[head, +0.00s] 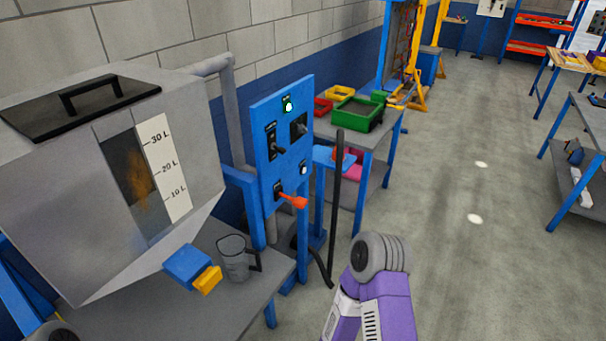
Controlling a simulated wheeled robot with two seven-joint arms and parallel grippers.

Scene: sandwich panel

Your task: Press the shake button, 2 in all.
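The blue control panel (262,112) stands upright left of centre in the head view. It carries a lit green round light or button (287,104) at the top and a black switch with a lever (275,145) at the left. A black switch (298,126) is at the upper right, and a small pale round button (303,168) is below it. A red-handled lever (292,201) sticks out at the bottom. The labels are too small to read, so I cannot tell which control is the shake button. Neither of my grippers shows; a purple and grey link of my arm is at the bottom.
A grey hopper (60,200) with a black lid and litre scale (165,170) stands at the left. Below it are a yellow-tipped blue outlet (190,266) and a clear jug (233,258) on a grey table (215,318). Coloured bins stand behind the panel.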

